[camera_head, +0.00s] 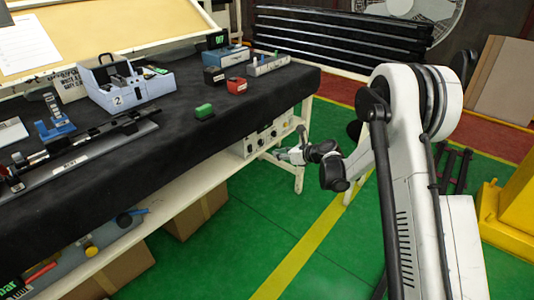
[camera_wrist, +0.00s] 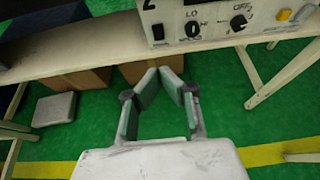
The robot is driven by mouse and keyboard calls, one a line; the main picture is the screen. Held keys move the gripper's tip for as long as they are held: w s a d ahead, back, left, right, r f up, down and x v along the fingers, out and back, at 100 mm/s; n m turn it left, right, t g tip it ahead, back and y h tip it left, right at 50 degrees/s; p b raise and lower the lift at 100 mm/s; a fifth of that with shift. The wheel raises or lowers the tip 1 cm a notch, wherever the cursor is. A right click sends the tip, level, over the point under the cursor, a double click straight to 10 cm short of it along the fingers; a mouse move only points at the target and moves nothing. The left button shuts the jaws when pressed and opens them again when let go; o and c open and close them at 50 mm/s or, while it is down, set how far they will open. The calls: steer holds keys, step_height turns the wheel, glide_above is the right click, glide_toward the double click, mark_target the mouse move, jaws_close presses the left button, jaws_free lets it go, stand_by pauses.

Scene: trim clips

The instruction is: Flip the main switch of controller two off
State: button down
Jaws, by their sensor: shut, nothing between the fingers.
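In the head view my gripper (camera_head: 281,156) is beside the box's lower right.
The black-covered bench (camera_head: 235,135) carries a blue-grey box marked 2 (camera_head: 128,95), a green block (camera_head: 204,111) and a red box (camera_head: 236,86). Cardboard boxes (camera_head: 200,212) stand underneath. A bench leg (camera_head: 300,175) is near my gripper. Open green floor lies in front.

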mark_target(250, 149)
steer(key=shift+r+b+x, duration=0.2)
steer(key=shift+b+x, duration=0.55)
steer(key=shift+x, duration=2.5)
steer(key=shift+r+b+x, duration=0.2)
steer(key=shift+b+x, duration=0.5)
steer(key=shift+x, duration=2.55)
steer(key=shift+w+a, duration=0.1)
steer(key=shift+a, duration=0.05)
steer(key=shift+a+f, duration=0.1)
steer(key=shift+w+a+f+b, duration=0.1)
steer(key=shift+w+a+b, duration=0.1)
steer(key=shift+b, duration=0.25)
steer(key=shift+f+b, duration=0.3)
steer(key=shift+f, duration=0.05)
steer(key=shift+r, duration=0.2)
steer(key=shift+a+r+p, duration=0.15)
steer(key=shift+r+p, duration=0.25)
steer(key=shift+r, duration=0.4)
